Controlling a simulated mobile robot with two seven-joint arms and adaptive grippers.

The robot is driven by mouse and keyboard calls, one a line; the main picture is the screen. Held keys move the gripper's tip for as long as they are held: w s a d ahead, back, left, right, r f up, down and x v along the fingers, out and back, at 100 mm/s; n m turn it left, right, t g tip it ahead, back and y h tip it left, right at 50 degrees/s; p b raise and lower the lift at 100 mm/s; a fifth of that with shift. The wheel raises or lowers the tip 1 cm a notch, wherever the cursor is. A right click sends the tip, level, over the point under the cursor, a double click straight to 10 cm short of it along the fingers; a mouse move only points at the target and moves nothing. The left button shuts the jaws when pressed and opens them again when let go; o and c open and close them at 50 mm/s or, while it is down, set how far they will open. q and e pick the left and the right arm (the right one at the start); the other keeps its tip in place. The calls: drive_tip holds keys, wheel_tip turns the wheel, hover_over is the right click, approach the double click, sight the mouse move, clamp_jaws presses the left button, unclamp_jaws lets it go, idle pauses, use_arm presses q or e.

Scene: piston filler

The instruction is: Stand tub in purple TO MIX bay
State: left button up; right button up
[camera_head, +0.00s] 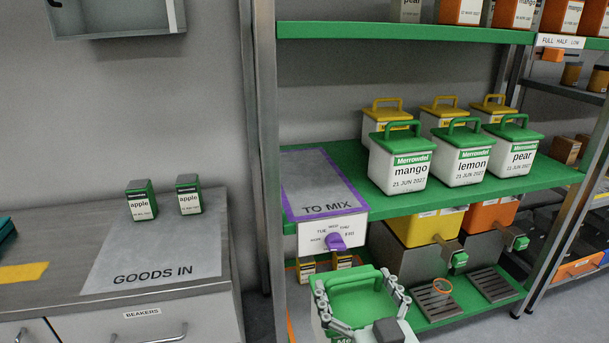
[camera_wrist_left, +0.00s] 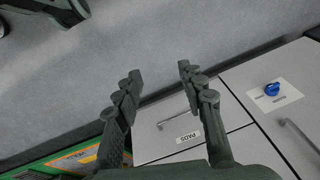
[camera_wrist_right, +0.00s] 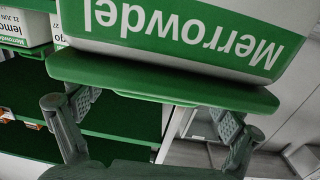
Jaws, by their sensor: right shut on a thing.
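A white tub (camera_head: 321,314) with a green lid and handle is at the bottom centre of the head view, in front of the shelf. In the right wrist view the tub (camera_wrist_right: 190,35) shows its Merrowdel label upside down. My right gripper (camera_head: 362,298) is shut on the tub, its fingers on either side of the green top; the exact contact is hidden. The purple-edged TO MIX bay (camera_head: 320,183) is bare, at the left end of the green shelf. My left gripper (camera_wrist_left: 160,85) is open and empty, above the floor beside grey cabinets.
Mango (camera_head: 398,168), lemon (camera_head: 460,160) and pear (camera_head: 512,155) tubs stand right of the bay, with yellow-lidded tubs behind. A dial plate (camera_head: 325,237) hangs below the bay. A metal post (camera_head: 268,150) borders it on the left. Two apple boxes (camera_head: 141,203) stand on GOODS IN.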

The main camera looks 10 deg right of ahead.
sight(350, 276)
drive_tip(key=r, duration=0.1)
drive_tip(key=r+p, duration=0.2)
drive_tip(key=r, duration=0.1)
drive_tip(key=shift+a, duration=0.35)
use_arm(q)
drive_tip(key=s+a+f, duration=0.1)
drive_tip(key=s+f, duration=0.2)
drive_tip(key=f, duration=0.4)
drive_tip(key=shift+s+a+f+g, duration=0.2)
drive_tip(key=shift+f+g, duration=0.05)
drive_tip(key=shift+g, duration=0.05)
use_arm(e)
drive_tip(key=shift+f, duration=0.15)
